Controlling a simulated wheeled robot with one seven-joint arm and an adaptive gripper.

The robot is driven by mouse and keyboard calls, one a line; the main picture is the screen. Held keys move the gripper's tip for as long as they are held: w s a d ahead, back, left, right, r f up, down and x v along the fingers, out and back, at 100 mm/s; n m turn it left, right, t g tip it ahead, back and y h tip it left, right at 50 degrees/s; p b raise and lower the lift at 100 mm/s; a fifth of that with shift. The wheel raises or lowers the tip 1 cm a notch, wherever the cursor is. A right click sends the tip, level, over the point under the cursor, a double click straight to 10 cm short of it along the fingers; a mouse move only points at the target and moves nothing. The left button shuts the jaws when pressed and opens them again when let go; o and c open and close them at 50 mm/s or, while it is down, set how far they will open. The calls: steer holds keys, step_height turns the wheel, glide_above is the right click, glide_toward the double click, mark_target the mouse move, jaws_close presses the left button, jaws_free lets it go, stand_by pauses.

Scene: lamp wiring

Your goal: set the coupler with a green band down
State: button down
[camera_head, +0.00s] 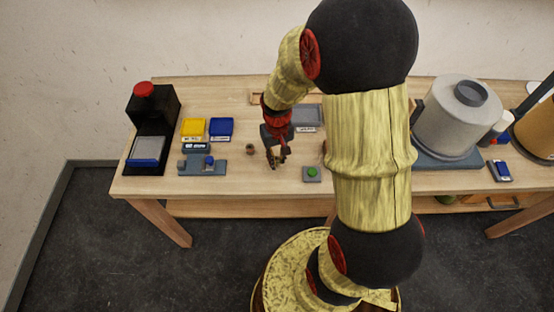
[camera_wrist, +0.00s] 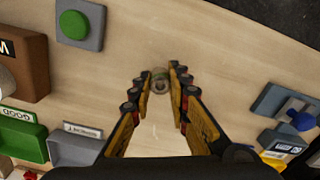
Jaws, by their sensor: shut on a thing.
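My gripper (camera_head: 277,161) hangs over the middle of the table with its fingers pointing down. In the wrist view its fingertips (camera_wrist: 160,82) are close around a small round grey-tan piece (camera_wrist: 160,75), which seems to be the coupler. No green band can be made out on it. The held piece is too small to tell in the head view. I cannot tell whether it touches the table. A small brown round part (camera_head: 250,148) stands on the table just left of the gripper in the head view.
A grey block with a green button (camera_head: 312,173) sits right of the gripper; it also shows in the wrist view (camera_wrist: 78,26). A blue-grey fixture (camera_head: 190,168), yellow bin (camera_head: 193,127) and blue bin (camera_head: 221,127) are left. A grey tray (camera_head: 309,114) lies behind.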

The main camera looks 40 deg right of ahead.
steer(key=s+a+r+p, duration=0.4)
steer(key=s+r+p, duration=0.1)
steer(key=s+r, duration=0.6)
steer(key=shift+s+r, duration=0.15)
steer(key=shift+s, duration=1.05)
